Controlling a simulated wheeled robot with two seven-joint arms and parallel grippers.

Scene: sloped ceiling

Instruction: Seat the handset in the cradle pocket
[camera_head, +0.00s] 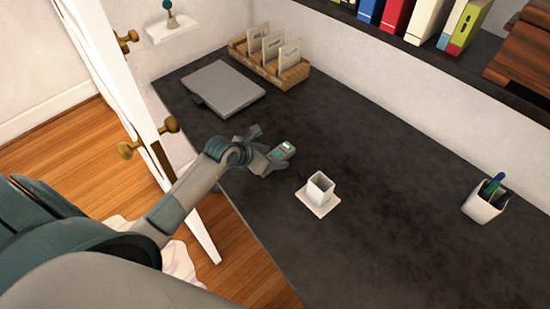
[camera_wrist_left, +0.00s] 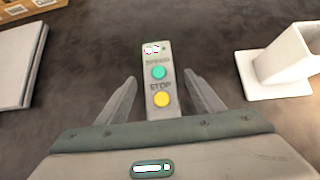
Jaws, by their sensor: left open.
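The handset (camera_head: 281,152) is a small grey device with a teal and a yellow button and a small display at its far end. In the left wrist view the handset (camera_wrist_left: 158,78) lies between the two open fingers, with a gap on each side. My left gripper (camera_head: 264,160) is open at the handset, and its fingers (camera_wrist_left: 160,90) point along it. The white cradle (camera_head: 320,187) is a square pocket on a flat base, to the right of the handset and apart from it. Part of the cradle (camera_wrist_left: 283,65) shows at the right of the left wrist view. My right gripper is not in view.
The dark desk (camera_head: 390,240) has free room around the cradle. A grey laptop or folder (camera_head: 223,88) and a wooden card rack (camera_head: 270,62) are at the back left. A pen cup (camera_head: 484,204) stands at the right. An open door (camera_head: 130,100) stands beside my arm.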

